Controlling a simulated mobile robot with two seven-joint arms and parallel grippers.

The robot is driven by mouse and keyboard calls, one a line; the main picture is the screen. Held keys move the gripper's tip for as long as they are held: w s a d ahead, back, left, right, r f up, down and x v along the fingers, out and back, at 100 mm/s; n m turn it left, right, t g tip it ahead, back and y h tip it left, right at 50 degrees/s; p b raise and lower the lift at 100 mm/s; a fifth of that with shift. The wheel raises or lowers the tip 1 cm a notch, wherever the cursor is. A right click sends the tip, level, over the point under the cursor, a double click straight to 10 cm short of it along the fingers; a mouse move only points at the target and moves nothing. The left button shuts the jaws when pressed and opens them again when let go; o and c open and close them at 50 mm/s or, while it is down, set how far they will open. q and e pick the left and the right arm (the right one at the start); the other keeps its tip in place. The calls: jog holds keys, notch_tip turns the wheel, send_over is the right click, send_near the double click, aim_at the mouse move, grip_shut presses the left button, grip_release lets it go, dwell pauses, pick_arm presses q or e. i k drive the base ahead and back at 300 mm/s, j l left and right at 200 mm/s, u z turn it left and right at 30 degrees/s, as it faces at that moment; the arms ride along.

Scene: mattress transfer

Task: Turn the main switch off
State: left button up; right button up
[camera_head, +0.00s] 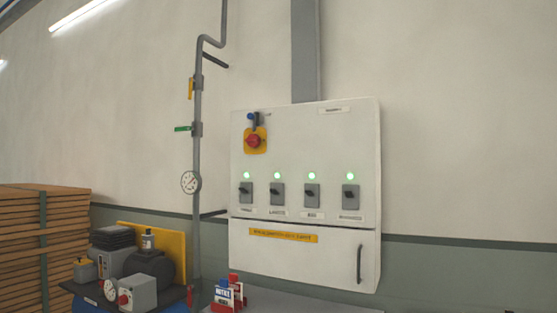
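The main switch (254,140) is a red rotary knob on a yellow plate at the upper left of a white wall cabinet (310,150). A small blue and dark part (253,117) sits just above the knob; I cannot tell exactly what it is. Below, a row of several grey switches with black knobs (277,194) runs across the cabinet, each with a lit green lamp (277,175) above it. The print on the labels is too small to read. Neither of my grippers shows in the head view.
A grey pipe (197,150) with valves and a gauge (190,182) runs up the wall left of the cabinet. A compressor-like machine (140,270) and stacked wooden boards (20,240) stand at the lower left. A grey surface (290,300) holds small red, white and blue items (228,292).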

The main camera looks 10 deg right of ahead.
aim_at(253, 140)
jog(key=i+j+z, duration=0.15)
jog(key=z, duration=0.2)
jog(key=i+j+z, duration=0.55)
jog(key=z, duration=0.15)
